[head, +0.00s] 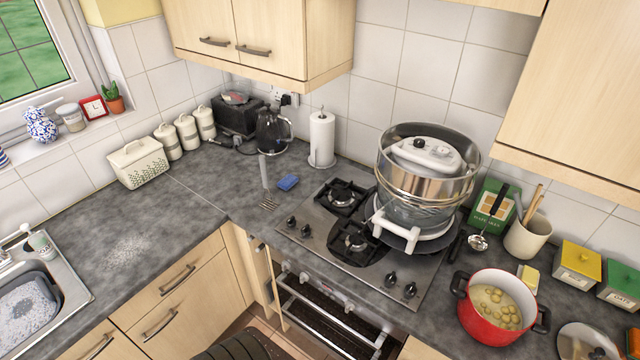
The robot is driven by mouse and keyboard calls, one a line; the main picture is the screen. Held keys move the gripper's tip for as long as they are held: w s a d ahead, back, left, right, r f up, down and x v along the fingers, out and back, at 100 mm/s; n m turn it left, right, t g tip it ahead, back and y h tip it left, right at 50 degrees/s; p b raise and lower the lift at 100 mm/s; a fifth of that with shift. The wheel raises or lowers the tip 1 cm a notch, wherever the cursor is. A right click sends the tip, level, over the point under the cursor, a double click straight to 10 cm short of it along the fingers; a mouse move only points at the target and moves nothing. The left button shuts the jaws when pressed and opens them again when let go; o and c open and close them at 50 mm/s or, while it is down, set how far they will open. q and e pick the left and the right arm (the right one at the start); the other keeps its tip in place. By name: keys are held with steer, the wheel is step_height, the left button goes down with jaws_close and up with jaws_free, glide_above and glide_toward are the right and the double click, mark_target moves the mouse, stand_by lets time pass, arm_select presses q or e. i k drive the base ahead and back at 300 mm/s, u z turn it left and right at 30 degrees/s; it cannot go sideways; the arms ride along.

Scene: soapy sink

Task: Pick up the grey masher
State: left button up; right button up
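The grey masher (264,172) appears to be the grey upright handle on the dark worktop, left of the hob and beside a blue sponge (288,183). Small metal prongs (268,204) show at its foot; I cannot tell whether they belong to it. Neither of my grippers shows in the head view.
The hob (330,240) carries a large halogen-type oven (425,195) with a white frame. A paper towel roll (321,138) and a kettle (272,130) stand behind. A red pot (490,330) is at the right. The worktop left of the masher is mostly clear up to the sink (75,285).

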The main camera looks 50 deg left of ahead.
mark_target(263, 169)
steer(key=z, duration=0.55)
steer(key=i, duration=0.7)
steer(key=u, duration=3.1)
